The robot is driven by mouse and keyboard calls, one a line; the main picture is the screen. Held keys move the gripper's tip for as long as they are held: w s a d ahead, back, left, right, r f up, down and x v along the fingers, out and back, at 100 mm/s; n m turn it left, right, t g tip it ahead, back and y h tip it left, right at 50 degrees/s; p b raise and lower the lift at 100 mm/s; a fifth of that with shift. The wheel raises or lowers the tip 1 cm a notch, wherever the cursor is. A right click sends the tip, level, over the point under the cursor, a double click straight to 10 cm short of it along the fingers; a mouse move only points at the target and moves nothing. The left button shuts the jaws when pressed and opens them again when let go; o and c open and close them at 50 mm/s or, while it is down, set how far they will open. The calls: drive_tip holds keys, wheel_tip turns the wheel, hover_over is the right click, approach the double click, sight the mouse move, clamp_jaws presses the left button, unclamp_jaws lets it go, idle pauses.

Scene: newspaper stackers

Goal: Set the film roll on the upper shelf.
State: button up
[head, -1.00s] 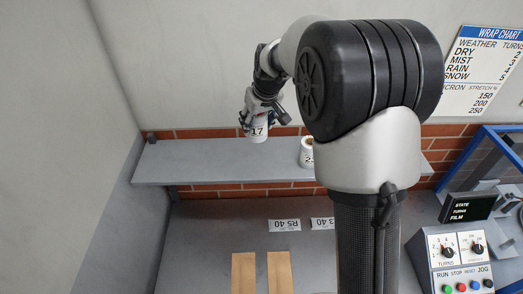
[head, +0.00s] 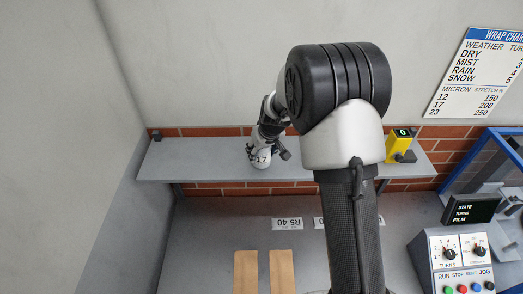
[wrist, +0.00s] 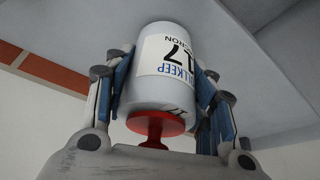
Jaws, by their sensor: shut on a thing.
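The film roll (head: 262,161) is a white cylinder marked 17. It is in my gripper (head: 263,149), at the left-middle of the grey upper shelf (head: 203,163). Its lower end is at or just above the shelf top; I cannot tell whether it touches. In the wrist view the film roll (wrist: 166,88) sits between the two blue-padded fingers of my gripper (wrist: 165,75), with a red core piece (wrist: 155,127) showing at its near end. The fingers are shut on it.
A yellow device (head: 398,145) with a lit 0 display stands on the shelf's right part. My arm hides the shelf's middle. The shelf left of the roll is clear. A control panel (head: 462,262) and blue frame are at the right, below the shelf.

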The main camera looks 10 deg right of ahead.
drive_tip(key=shift+f, duration=0.15)
drive_tip(key=o, duration=1.2)
